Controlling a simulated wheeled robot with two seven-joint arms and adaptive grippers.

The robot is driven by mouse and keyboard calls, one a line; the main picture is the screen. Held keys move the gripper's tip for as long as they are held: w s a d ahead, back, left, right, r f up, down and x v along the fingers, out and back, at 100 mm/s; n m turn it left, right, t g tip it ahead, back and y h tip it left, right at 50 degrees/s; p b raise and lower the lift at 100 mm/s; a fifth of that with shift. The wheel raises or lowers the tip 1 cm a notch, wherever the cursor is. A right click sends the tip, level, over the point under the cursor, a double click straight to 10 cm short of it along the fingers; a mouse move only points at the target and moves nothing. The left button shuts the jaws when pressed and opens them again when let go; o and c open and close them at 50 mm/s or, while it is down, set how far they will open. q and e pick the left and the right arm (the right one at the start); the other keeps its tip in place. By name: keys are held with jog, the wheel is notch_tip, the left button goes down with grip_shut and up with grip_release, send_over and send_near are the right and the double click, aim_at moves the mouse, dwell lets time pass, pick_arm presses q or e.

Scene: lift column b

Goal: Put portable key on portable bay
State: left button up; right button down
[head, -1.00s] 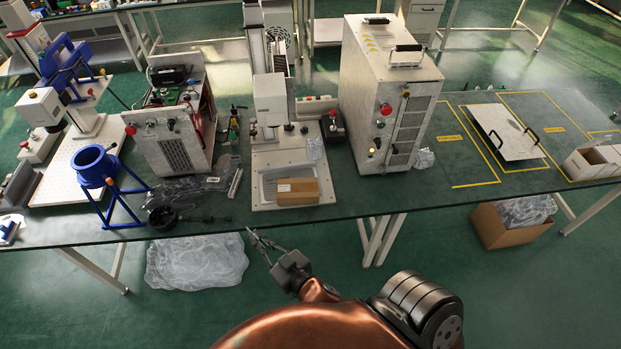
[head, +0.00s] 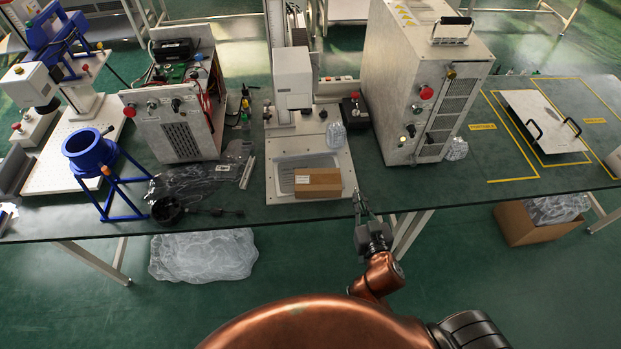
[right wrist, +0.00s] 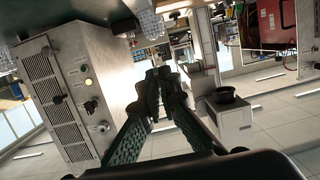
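I cannot make out anything that is clearly the portable key. The likely portable bay (head: 512,168) is a yellow-outlined area on the right of the bench, with a yellow label at its left whose lettering is too small to read surely. A pale plate with two black handles (head: 545,120) lies across a neighbouring outline. My right gripper (head: 358,200) is at the bench's front edge, right of a cardboard box and left of the outlined area. In the right wrist view its fingers (right wrist: 163,78) meet at the tips with nothing visible between. My left gripper is out of view.
A tall metal cabinet (head: 408,85) with a red button stands between the box and the outlined area. The small cardboard box (head: 318,183) lies before a white press (head: 292,80). A blue funnel on a stand (head: 92,158) is at left. An open carton (head: 525,225) sits under the bench.

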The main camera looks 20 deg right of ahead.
jog(key=w+d+f, duration=0.1)
jog(key=d+f, duration=0.1)
jog(key=b, duration=0.4)
send_over(352, 188)
jog(key=s, duration=0.2)
jog(key=shift+m+h, duration=0.3)
jog(key=shift+h, duration=0.1)
jog(key=f, duration=0.7)
jog(key=shift+w+a+f, duration=0.15)
jog(key=shift+w+f, duration=0.05)
jog(key=shift+f, duration=0.15)
jog(key=shift+w+f, duration=0.4)
jog(key=shift+f, duration=0.05)
jog(key=f+b, duration=0.1)
jog(key=f, duration=0.2)
jog(key=shift+w+d+f+b, duration=0.2)
jog(key=shift+w+f+b, duration=0.05)
jog(key=shift+w+b, duration=0.1)
jog(key=shift+f, duration=0.25)
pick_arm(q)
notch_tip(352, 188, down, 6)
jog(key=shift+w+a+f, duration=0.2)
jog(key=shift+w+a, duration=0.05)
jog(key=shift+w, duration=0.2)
pick_arm(e)
jog(key=shift+r, duration=0.1)
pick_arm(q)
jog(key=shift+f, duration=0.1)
